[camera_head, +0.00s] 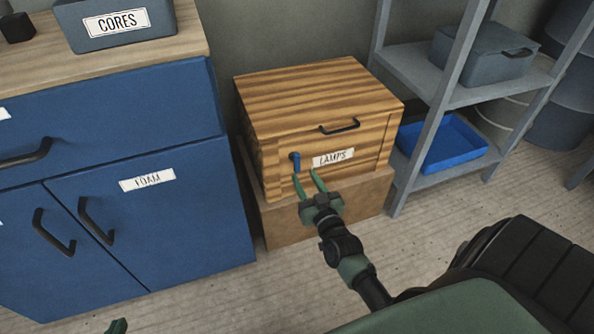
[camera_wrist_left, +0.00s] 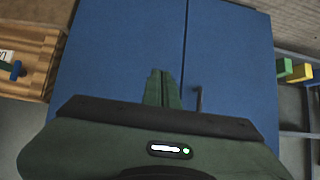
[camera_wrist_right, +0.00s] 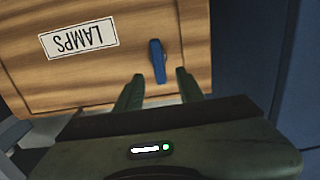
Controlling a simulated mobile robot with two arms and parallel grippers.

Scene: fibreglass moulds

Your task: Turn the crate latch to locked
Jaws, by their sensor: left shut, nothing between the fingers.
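The wooden crate (camera_head: 275,140) labelled LAMPS has a small blue latch (camera_head: 295,160) on its front, left of the label. The latch also shows in the right wrist view (camera_wrist_right: 157,62), with its lever roughly upright and the label upside down. My right gripper (camera_head: 305,177) is open and empty just in front of the latch. In the right wrist view its two fingers (camera_wrist_right: 159,77) stand either side of the lever's end, with gaps; contact is not visible. My left gripper (camera_wrist_left: 162,88) is shut and empty before the blue cupboard doors; only its tip shows in the head view (camera_head: 118,326).
The crate rests on a brown box (camera_head: 350,205). A blue cupboard (camera_head: 190,205) labelled FOAM stands close on the left, with a CORES bin (camera_head: 120,42) on top. A grey shelf rack (camera_head: 432,110) with a blue tray (camera_head: 446,150) stands right. Floor in front is partly open.

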